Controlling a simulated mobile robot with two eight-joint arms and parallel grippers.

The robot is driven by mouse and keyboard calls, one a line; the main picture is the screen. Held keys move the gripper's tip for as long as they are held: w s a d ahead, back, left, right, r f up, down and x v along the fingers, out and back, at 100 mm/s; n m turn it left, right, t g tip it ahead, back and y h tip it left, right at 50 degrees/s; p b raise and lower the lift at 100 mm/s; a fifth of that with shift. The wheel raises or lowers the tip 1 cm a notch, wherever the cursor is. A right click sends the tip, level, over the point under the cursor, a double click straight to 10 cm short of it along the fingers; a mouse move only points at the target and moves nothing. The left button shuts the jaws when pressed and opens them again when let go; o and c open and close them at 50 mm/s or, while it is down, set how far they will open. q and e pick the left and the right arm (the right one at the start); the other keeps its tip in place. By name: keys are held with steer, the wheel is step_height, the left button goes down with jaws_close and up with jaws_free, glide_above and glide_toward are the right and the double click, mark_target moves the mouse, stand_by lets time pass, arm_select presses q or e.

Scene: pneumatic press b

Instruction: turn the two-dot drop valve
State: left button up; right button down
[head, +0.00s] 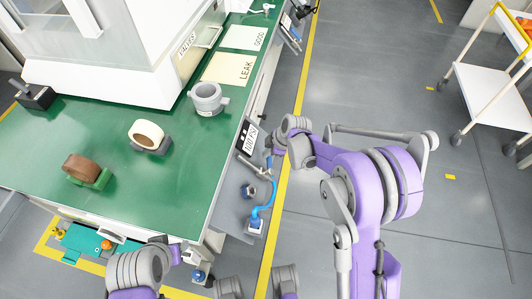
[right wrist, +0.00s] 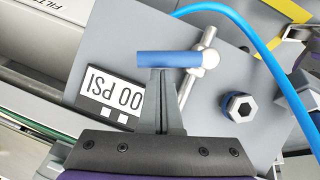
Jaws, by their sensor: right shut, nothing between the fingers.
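A drop valve shows in the right wrist view, with a blue bar handle (right wrist: 150,58) and a metal lever (right wrist: 208,58) on a grey panel. In the head view its blue handle (head: 268,162) is small beside my right gripper (head: 271,153). A label plate (right wrist: 118,95) with PSI lettering and two light marks on black lies left of the lever. My right gripper (right wrist: 160,72) is shut and empty; its fingertips overlap the handle's lower edge, and contact is unclear. My left arm is at the bottom of the head view; its jaw state is unclear.
A blue hose (right wrist: 265,55) arcs right of the valve, near a hex fitting (right wrist: 240,106). On the green bench (head: 150,190) stand tape rolls (head: 146,134) and a grey ring part (head: 208,98). A white cart (head: 487,95) stands at the right on open floor.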

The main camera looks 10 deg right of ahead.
steer(key=shift+w+d+f+m+g+b, duration=0.35)
steer(key=shift+d+f+m+g, duration=0.2)
steer(key=shift+m, duration=0.45)
steer(key=shift+d, duration=0.2)
steer(key=shift+d+f, duration=0.1)
